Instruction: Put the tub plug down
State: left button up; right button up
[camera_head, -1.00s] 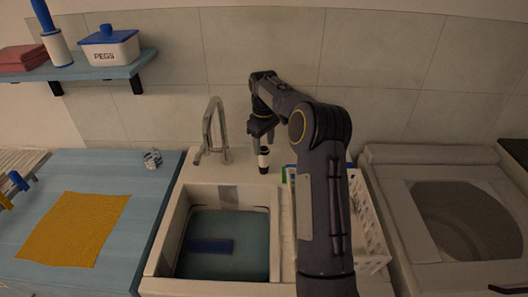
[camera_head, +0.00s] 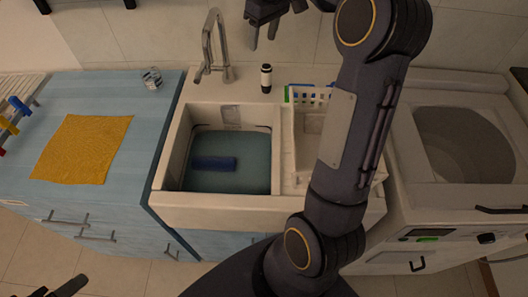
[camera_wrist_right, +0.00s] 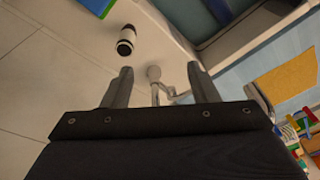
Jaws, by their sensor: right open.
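The tub plug, which I take to be the small black and white cylinder (camera_head: 266,78), stands upright on the sink's back ledge, right of the tap. My right gripper (camera_head: 262,38) is open and empty, above and behind it, apart from it. In the right wrist view the plug (camera_wrist_right: 126,40) lies beyond the open fingers (camera_wrist_right: 158,84), with nothing between them. The sink (camera_head: 212,210) holds bluish water with a dark blue block (camera_head: 213,163) in it. A dark tip of what seems my left gripper (camera_head: 70,287) shows at the lower left; its jaws are unclear.
The tap (camera_head: 212,50) rises just left of the plug. A white basket (camera_head: 312,94) with blue and green items is partly behind my right arm. A yellow cloth (camera_head: 82,149) and a small can (camera_head: 152,78) lie on the blue counter. A washing machine (camera_head: 400,150) stands at right.

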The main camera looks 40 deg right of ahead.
jog(key=s+a+m+t+y, duration=0.2)
jog(key=s+a+t, duration=0.1)
jog(key=s+a, duration=1.1)
jog(key=s+a+f+m, duration=0.1)
jog(key=s+a+f, duration=0.2)
jog(key=s, duration=0.3)
jog(key=s+a+f+t+y, duration=0.1)
jog(key=s+a+f, duration=0.2)
jog(key=s, duration=0.3)
jog(key=shift+s+a+f+m, duration=0.25)
jog(key=shift+f+m, duration=0.15)
jog(key=shift+f, duration=0.45)
